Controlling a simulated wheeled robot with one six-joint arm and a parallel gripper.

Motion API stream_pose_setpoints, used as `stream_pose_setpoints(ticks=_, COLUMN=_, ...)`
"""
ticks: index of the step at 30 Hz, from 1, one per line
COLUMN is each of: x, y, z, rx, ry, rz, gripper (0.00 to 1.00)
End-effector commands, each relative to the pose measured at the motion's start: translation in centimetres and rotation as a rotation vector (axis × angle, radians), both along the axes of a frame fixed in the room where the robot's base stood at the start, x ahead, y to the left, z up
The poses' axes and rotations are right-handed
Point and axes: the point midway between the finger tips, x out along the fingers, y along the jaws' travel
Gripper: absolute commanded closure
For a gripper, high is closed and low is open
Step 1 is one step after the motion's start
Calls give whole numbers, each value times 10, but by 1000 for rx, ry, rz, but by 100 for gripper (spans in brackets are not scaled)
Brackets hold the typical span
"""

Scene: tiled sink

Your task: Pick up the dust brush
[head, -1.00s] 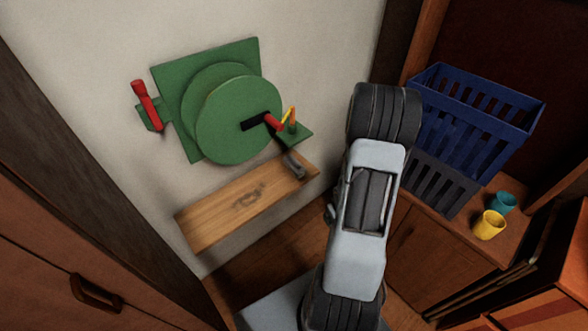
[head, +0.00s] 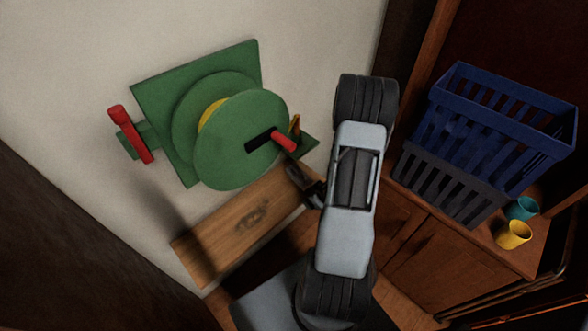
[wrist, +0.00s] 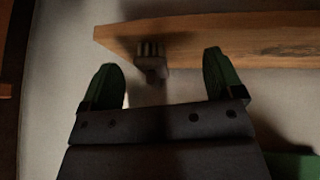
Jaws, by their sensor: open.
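A small grey thing with a striped, bristle-like edge, which looks like the dust brush (wrist: 150,62), is at the edge of the wooden shelf (wrist: 240,40), near one end. Much of it is in shadow. In the wrist view my gripper (wrist: 162,62) is open and empty, with its two green fingers apart. The brush appears between the fingers, beyond their tips, with no contact visible. In the head view the shelf (head: 215,245) is on the wall below a green reel. A dark shape is at its right end, but I cannot tell brush from gripper there.
The green reel (head: 235,140) with red handles sticks out from the wall above the shelf. To the right, a blue crate (head: 490,125), a grey basket (head: 445,180), a teal cup (head: 522,208) and a yellow cup (head: 514,235) stand on a wooden cabinet (head: 440,250).

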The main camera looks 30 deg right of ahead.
Motion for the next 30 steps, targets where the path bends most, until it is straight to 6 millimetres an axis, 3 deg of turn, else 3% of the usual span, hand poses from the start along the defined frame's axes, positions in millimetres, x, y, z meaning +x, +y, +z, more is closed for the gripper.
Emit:
stream_pose_setpoints(ticks=12, x=63, y=-14, z=1, rx=-1, ry=-1, rz=-18, gripper=13)
stream_pose_setpoints(ticks=23, x=88, y=-17, z=0, rx=0, ry=1, rz=-18, gripper=13)
stream_pose_setpoints(ticks=28, x=113, y=-19, z=2, rx=-1, ry=-1, rz=-14, gripper=13)
stream_pose_setpoints(ticks=30, x=118, y=-19, z=-9, rx=1, ry=3, rz=-16, gripper=13)
